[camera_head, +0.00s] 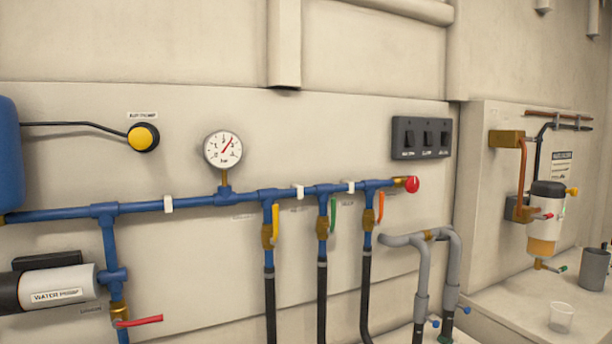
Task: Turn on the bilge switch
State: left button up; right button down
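A dark grey switch panel (421,122) is mounted on the pale wall, right of centre. It carries three black rocker switches: a left one (409,139), a middle one (428,138) and a right one (445,138). A small label sits under each rocker, but the print is too small to read, so I cannot tell which is the bilge switch. I also cannot tell how each rocker is set. Neither of my grippers is in view.
Below the panel, a blue pipe (130,208) runs along the wall to a red knob (412,184). A pressure gauge (223,149) stands on it. Grey hoses (423,265) rise below. A clear cup (561,317) stands on the right ledge. The wall around the panel is clear.

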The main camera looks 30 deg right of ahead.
aim_at(446, 139)
jog(key=z, duration=1.7)
jog(key=i+l+u, duration=0.1)
jog(key=u, duration=0.25)
jog(key=l+u, duration=0.2)
jog(key=u, duration=0.2)
jog(key=i+l+u, duration=0.15)
jog(key=l, duration=0.45)
jog(key=i+l+u, duration=0.15)
jog(key=l, duration=0.5)
jog(key=l+u, duration=0.1)
jog(key=l, duration=0.5)
